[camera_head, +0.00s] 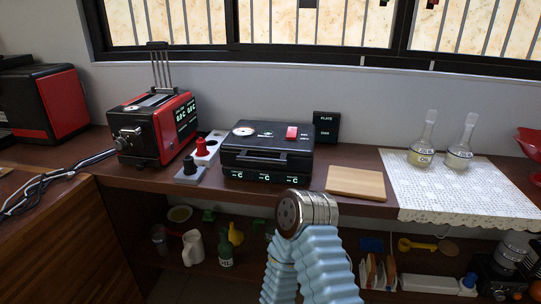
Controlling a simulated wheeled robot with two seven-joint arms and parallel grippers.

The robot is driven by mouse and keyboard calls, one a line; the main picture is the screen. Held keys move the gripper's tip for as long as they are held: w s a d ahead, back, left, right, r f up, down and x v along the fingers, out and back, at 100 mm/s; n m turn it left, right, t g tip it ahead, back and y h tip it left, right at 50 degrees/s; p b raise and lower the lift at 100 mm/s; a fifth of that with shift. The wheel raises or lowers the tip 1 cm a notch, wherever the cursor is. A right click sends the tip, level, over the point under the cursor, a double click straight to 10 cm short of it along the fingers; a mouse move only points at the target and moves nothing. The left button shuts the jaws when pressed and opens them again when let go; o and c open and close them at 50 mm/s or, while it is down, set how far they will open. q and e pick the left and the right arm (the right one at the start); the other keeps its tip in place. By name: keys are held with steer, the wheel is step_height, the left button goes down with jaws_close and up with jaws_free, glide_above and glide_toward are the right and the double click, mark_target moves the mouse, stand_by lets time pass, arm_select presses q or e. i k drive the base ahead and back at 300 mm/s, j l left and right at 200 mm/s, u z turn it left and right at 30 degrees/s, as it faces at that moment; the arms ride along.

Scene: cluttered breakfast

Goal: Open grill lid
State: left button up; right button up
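The grill (267,152) is a black box on the wooden counter, in the middle of the head view. Its lid looks shut and lies flat. A round white dial (243,131) and a small red part (292,132) sit on its top, and a dark handle runs along the front. Lit markings show on its front face. A light blue ribbed arm of mine, bent at a metal joint, rises in front of the counter, below and right of the grill and apart from it in the picture. Neither of my grippers is visible.
Farther right, two glass bottles stand on a lace cloth (488,194). Shelves below hold several items.

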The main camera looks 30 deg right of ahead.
mark_target(272, 151)
steer(key=z, duration=0.95)
